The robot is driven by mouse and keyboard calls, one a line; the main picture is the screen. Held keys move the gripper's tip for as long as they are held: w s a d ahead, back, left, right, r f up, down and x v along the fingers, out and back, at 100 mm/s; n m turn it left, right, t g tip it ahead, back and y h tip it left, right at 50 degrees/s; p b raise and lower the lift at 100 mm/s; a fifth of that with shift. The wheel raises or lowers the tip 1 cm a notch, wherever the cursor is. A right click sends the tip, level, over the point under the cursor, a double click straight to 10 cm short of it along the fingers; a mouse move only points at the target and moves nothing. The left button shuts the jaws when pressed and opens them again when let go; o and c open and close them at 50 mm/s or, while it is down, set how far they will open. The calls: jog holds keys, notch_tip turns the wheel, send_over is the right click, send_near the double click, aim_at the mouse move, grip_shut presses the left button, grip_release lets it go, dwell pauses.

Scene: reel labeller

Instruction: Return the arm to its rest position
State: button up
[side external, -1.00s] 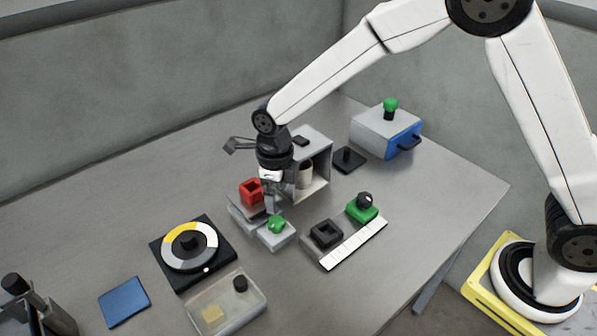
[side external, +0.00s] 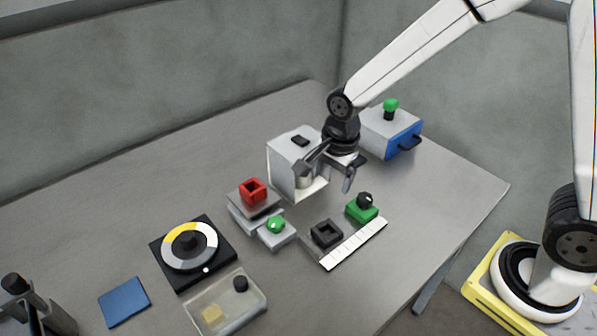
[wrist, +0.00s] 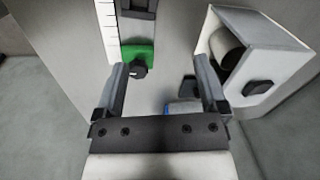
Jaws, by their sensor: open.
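My gripper (side external: 346,174) is in the air above the back right of the table, in front of the white open-fronted box (side external: 285,166). In the wrist view my gripper (wrist: 167,85) has its two fingers spread apart with nothing between them. The white box (wrist: 262,58) is to the right of the fingers there, with a pale roll inside it. The green block with a dark knob (wrist: 137,57) lies by the left finger in the wrist view. It also shows in the side view (side external: 361,211), below and to the right of my gripper.
A grey box with a blue front and green knob (side external: 392,133) stands behind my gripper. A red square piece (side external: 253,190) sits on a grey stand. A white ruled strip (side external: 355,243), round dial (side external: 190,246), clear bin (side external: 226,303) and blue pad (side external: 124,302) lie nearer.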

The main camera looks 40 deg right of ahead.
jog(key=s+d+n+t, duration=0.1)
jog(key=s+d+n, duration=0.6)
jog(key=n, duration=0.8)
jog(key=shift+s+d+r, duration=0.2)
jog(key=shift+s+r, duration=0.1)
jog(key=shift+s, duration=1.2)
jog(key=shift+w, duration=0.1)
